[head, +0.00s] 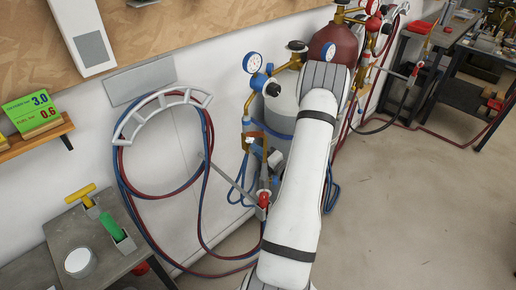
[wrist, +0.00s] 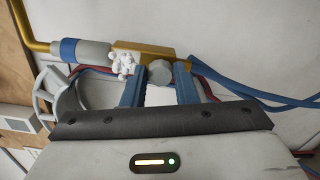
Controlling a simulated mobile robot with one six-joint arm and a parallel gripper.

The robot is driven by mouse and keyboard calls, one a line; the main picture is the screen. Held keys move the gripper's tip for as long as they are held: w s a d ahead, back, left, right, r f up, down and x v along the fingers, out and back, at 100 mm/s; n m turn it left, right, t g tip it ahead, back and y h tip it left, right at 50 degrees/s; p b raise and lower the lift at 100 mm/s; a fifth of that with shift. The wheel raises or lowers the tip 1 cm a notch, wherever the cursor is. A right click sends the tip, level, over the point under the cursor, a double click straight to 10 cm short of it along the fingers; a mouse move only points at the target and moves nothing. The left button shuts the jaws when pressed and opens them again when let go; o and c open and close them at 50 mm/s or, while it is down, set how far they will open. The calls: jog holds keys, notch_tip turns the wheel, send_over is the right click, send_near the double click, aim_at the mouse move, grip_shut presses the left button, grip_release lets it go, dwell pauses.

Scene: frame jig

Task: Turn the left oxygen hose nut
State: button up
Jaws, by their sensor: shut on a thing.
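In the wrist view my gripper (wrist: 159,78) has its two blue fingers on either side of a grey, round-edged nut (wrist: 160,72) and is shut on it. The nut sits under a brass fitting (wrist: 150,55). A white knobbed handle (wrist: 124,64) is just left of the nut, above the left finger. A grey cylinder with a blue ring (wrist: 68,50) joins the fitting on the left. In the head view the left regulator with blue-rimmed gauges (head: 252,63) stands by a grey gas cylinder (head: 284,100). My arm hides much there, and I cannot make out my fingertips.
Red and blue hoses hang on a white wall rack (head: 160,103). A torch with a red knob (head: 264,198) hangs low beside my arm. A dark red cylinder (head: 335,42) stands behind. Blue hoses (wrist: 250,92) run right in the wrist view. Open floor (head: 420,200) lies to the right.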

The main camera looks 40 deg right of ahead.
jog(key=m+p, duration=0.3)
jog(key=m, duration=0.3)
jog(key=shift+f+m, duration=0.1)
jog(key=shift+m, duration=0.2)
dwell(0.4)
jog(key=o, duration=1)
jog(key=shift+s, duration=0.1)
jog(key=s, duration=0.2)
jog(key=s+b, duration=0.1)
jog(key=s, duration=0.4)
jog(key=shift+s+d, duration=0.35)
